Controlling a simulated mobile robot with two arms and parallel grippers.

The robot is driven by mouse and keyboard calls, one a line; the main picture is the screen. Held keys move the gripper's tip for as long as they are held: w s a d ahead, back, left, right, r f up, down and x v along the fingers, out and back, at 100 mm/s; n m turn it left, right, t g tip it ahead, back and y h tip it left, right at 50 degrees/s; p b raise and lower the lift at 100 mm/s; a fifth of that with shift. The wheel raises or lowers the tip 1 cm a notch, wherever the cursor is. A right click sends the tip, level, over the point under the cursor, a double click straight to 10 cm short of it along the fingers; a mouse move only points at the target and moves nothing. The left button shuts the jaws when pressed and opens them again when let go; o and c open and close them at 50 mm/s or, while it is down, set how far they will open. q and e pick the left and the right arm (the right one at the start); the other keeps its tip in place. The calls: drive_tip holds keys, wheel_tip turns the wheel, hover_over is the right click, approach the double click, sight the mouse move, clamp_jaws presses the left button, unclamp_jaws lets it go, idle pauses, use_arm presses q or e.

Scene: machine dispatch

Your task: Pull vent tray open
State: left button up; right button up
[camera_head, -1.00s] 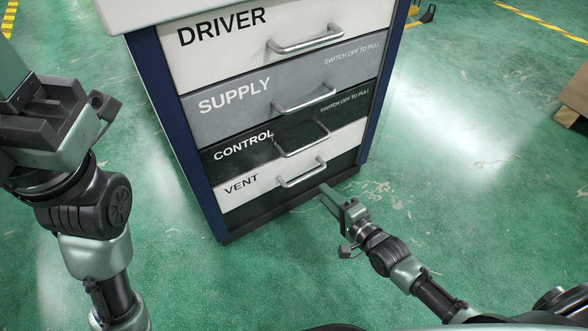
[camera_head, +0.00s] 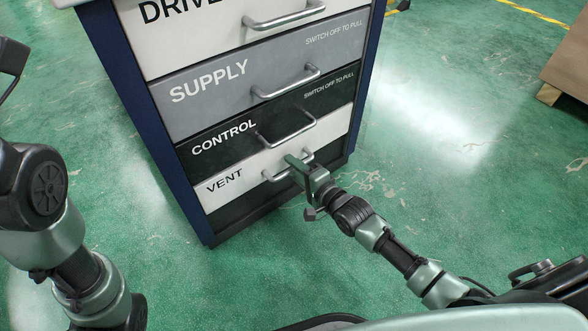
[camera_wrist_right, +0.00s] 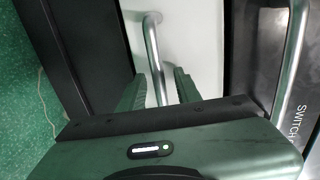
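The vent tray (camera_head: 232,184) is the low white drawer front marked VENT, under the dark CONTROL drawer. It looks flush with the cabinet. Its bar handle (camera_head: 276,178) also shows in the right wrist view (camera_wrist_right: 151,42). My right gripper (camera_head: 298,164) is at this handle in the head view. In the right wrist view my right gripper (camera_wrist_right: 161,88) has one finger on each side of the bar, with gaps showing, so it is open around it. Only part of my left arm shows at the left edge; its fingertips are outside the picture.
The CONTROL drawer (camera_head: 240,134) with its handle (camera_head: 290,137) is just above. The grey SUPPLY drawer (camera_head: 215,95) and white DRIVER drawer (camera_head: 215,42) are higher. Green floor (camera_head: 440,190) is clear to the right. A wooden-based box (camera_head: 566,70) stands at the far right.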

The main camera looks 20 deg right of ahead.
clamp_jaws()
idle(1.4)
